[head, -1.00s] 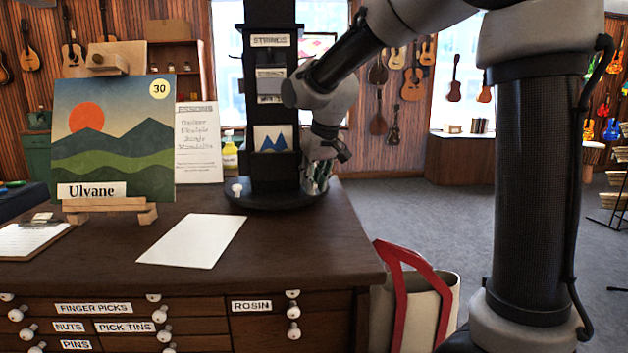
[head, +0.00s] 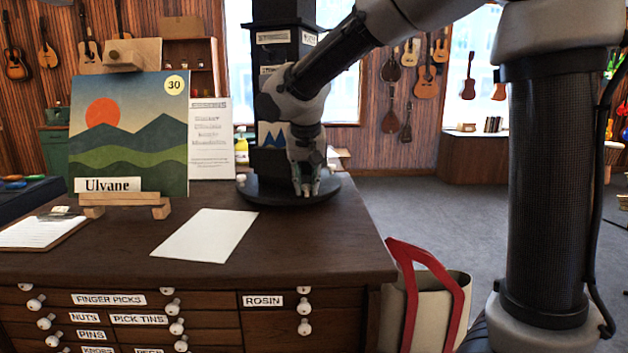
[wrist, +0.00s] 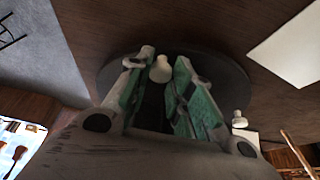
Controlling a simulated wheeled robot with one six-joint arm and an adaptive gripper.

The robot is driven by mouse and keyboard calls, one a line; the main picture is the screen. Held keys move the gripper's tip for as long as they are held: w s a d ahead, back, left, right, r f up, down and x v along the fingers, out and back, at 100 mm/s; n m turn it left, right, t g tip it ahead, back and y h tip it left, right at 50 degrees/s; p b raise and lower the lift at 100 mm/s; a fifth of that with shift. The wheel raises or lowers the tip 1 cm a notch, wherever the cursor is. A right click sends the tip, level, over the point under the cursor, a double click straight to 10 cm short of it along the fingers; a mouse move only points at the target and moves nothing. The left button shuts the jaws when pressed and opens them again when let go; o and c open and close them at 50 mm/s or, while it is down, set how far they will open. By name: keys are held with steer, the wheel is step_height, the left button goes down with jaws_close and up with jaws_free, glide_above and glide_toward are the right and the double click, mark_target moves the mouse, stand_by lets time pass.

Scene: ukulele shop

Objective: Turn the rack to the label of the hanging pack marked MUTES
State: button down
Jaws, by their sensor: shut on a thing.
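The rack is a black tower (head: 275,12) on a round black base (head: 270,192) at the back right of the counter. One face has a STRINGS label (head: 273,37) and a card with blue peaks (head: 268,138). A narrow right-hand face carries another label (head: 309,38), too small to read. I cannot make out MUTES; my arm hides much of the tower. My gripper (head: 306,188) points down at the base's front right edge. In the wrist view my gripper (wrist: 160,72) is shut on a white knob (wrist: 160,68) on the base. A second white knob (wrist: 238,121) stands apart.
On the counter (head: 330,245) are a white sheet (head: 207,235), an easel picture marked Ulvane (head: 130,135) and a clipboard (head: 35,232). Labelled drawers (head: 205,300) face front. A red-handled bag (head: 440,300) stands by the counter's right end. The carpet to the right is clear.

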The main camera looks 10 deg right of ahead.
mark_target(255, 192)
steer(key=shift+a+m+h, duration=0.6)
steer(key=shift+a+m, duration=1.1)
steer(key=shift+a, duration=0.45)
steer(key=shift+w+a+m+g+h, duration=0.15)
steer(key=shift+w+a+m+h, duration=0.05)
steer(key=shift+a+m, duration=0.4)
steer(key=shift+w+a+m+g+h, duration=0.25)
steer(key=shift+a+m, duration=0.3)
steer(key=shift+a, duration=0.15)
steer(key=shift+w+a+m+g+h, duration=0.1)
steer(key=shift+w+a+m+h, duration=0.1)
steer(key=shift+a+m, duration=0.4)
steer(key=shift+w+a+m+g+h, duration=0.1)
steer(key=shift+w+a+m+g, duration=0.1)
steer(key=shift+w+a+m, duration=0.3)
steer(key=shift+w+a+m+g+h, duration=0.1)
steer(key=shift+w+a+m+g, duration=0.15)
steer(key=shift+a+m, duration=0.4)
steer(key=shift+w+a+m+g+h, duration=0.1)
steer(key=shift+w+a+m+g, duration=0.05)
steer(key=shift+w+a+m, duration=0.35)
steer(key=shift+w+a+m+g, duration=0.5)
steer(key=shift+w+a+m, duration=0.7)
steer(key=shift+m, duration=0.2)
steer(key=shift+w, duration=0.1)
steer(key=shift+h, duration=0.25)
steer(key=c, duration=1.5)
jaws_free()
steer(key=shift+c, duration=0.2)
